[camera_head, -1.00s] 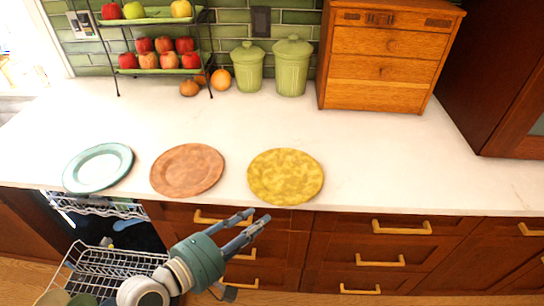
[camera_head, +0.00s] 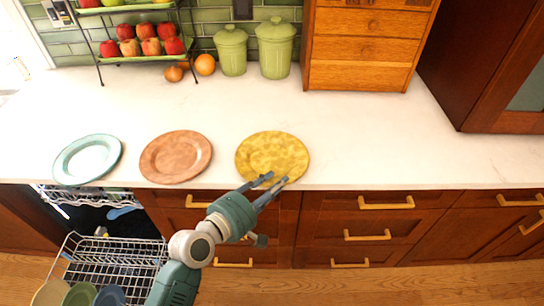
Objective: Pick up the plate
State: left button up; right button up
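Three plates lie flat in a row on the white counter. A pale turquoise plate (camera_head: 87,159) is at the left, an orange-brown plate (camera_head: 175,157) is in the middle, and a mottled yellow plate (camera_head: 272,156) is at the right. My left gripper (camera_head: 274,181) is open and empty. Its fingertips are at the front edge of the yellow plate in the picture, overlapping its near rim. I cannot tell whether they touch it. My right gripper is not in view.
Below the counter, an open dishwasher has a lower rack (camera_head: 110,262) with several dishes in it. A fruit stand (camera_head: 135,40), green canisters (camera_head: 275,48) and a wooden drawer box (camera_head: 362,50) stand at the back. The counter right of the yellow plate is clear.

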pick_arm(q)
grip_shut()
jog(key=shift+r, duration=0.1)
